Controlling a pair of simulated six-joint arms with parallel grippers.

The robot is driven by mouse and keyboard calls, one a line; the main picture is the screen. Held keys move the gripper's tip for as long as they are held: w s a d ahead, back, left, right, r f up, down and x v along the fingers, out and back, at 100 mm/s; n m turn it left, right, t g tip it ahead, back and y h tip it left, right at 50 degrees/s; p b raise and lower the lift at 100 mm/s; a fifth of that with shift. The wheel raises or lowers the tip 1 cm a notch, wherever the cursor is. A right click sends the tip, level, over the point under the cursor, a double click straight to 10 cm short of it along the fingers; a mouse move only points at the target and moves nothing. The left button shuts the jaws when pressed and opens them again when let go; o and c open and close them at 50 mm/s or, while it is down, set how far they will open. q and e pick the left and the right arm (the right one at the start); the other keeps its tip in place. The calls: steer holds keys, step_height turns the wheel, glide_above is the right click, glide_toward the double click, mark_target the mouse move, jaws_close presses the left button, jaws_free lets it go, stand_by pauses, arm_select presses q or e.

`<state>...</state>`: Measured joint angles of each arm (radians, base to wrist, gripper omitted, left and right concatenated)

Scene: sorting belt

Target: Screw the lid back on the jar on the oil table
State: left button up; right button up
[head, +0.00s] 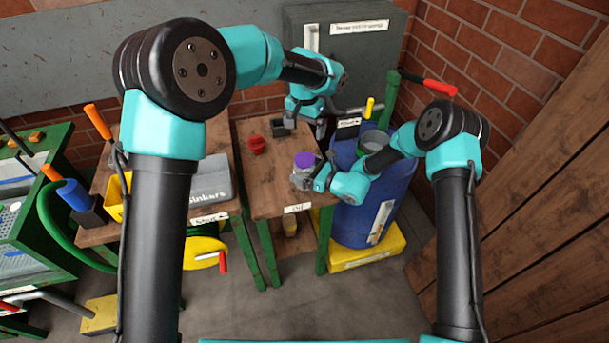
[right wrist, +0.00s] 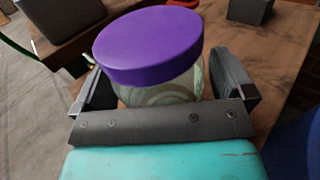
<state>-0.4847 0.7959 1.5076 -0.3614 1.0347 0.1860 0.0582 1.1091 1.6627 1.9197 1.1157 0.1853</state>
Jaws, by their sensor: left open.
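The glass jar (head: 299,178) stands on the wooden oil table (head: 277,200), near its right edge. The purple lid (head: 304,159) rests on top of the jar; I cannot tell whether it is threaded on. In the right wrist view the lid (right wrist: 150,45) covers the mouth of the jar (right wrist: 165,90). My right gripper (head: 308,183) has its fingers on both sides of the glass, below the lid, and looks shut on the jar. My left gripper (head: 306,127) is open and empty, behind and above the jar, with its fingers pointing down.
A red object (head: 257,145) and a small dark box (head: 283,127) sit at the back of the oil table. A blue barrel (head: 365,205) stands close on the right. A grey "Sinkers" box (head: 209,182) is on the left-hand table. The oil table's front left is clear.

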steer(key=v, duration=1.7)
steer(key=shift+d, duration=0.25)
